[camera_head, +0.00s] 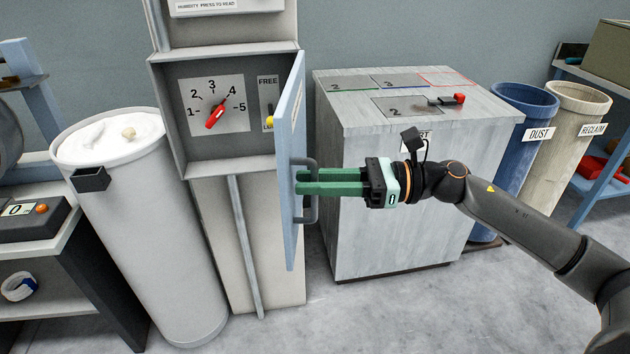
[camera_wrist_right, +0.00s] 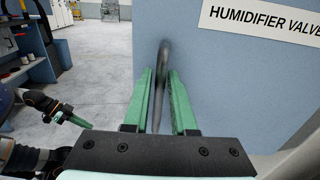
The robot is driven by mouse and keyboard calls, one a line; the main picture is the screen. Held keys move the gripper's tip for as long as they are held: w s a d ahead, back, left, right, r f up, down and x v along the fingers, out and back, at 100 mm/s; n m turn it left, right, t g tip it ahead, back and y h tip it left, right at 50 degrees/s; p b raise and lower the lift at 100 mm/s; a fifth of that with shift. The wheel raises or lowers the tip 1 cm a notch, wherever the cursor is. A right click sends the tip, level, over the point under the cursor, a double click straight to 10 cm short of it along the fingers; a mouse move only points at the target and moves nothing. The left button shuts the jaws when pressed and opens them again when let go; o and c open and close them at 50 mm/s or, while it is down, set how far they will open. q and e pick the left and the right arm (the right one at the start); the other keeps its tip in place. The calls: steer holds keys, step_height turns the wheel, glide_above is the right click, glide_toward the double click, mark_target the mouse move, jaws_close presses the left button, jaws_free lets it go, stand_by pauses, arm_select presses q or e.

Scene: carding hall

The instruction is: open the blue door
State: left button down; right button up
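The blue door (camera_head: 290,145) is swung out from the grey cabinet (camera_head: 165,100), seen nearly edge-on. Its outer face fills much of the right wrist view (camera_wrist_right: 235,90), with a "HUMIDIFIER VALVE" label. My right gripper (camera_head: 300,181) has its green fingers on either side of the bar handle (camera_head: 312,205) and appears shut on it. In the right wrist view the handle (camera_wrist_right: 164,65) runs between the fingertips. Inside the cabinet show a red pointer dial (camera_head: 215,117) and a yellow-tipped slider (camera_head: 270,119). My left gripper (camera_wrist_right: 70,118) shows small in the right wrist view; its opening is unclear.
A grey chest (camera_head: 375,210) with a red-handled piece on top stands right of the door. A tall white-filled can (camera_head: 150,230) stands at left. Blue (camera_head: 510,150) and cream (camera_head: 575,120) bins stand at right. Bare floor (camera_head: 310,320) lies in front.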

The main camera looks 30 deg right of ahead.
steer(key=b+v, duration=0.1)
steer(key=v, duration=1.1)
steer(key=shift+d, duration=0.25)
steer(key=shift+s, duration=0.1)
stand_by(0.5)
